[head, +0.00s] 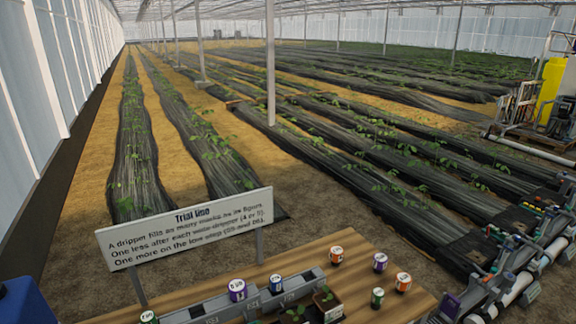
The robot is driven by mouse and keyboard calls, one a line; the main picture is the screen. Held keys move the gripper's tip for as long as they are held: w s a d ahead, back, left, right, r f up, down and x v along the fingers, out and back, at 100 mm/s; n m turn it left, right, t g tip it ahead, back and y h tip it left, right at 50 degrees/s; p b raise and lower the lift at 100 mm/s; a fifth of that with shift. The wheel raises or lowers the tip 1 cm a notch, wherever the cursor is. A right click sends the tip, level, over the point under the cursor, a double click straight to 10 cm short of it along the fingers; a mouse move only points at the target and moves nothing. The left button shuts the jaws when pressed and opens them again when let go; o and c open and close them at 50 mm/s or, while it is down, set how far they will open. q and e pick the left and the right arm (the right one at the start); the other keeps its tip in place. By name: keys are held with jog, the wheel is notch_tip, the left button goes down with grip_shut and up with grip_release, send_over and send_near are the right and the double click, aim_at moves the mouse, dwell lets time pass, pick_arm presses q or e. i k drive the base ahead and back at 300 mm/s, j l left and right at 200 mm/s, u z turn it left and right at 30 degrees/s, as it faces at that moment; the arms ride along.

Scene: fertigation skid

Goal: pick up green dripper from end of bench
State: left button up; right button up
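In the head view a wooden bench (345,272) fills the bottom middle. A small green dripper (377,298) with a pale top stands upright towards its right end, in front of an orange dripper (403,282). A second green dripper (148,317) is at the bottom left, partly cut off by the frame. A purple dripper (380,262) and another orange one (336,255) stand further back. Neither of my grippers is in view.
A grey rail (205,311) on the bench holds a purple dripper (237,290) and a blue one (276,283), with seedling pots (327,300) beside it. A sign (190,229) stands behind. Pipework (520,280) lies right; a blue object (22,303) sits bottom left.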

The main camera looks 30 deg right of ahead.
aim_at(378, 294)
jog(key=z, duration=1.65)
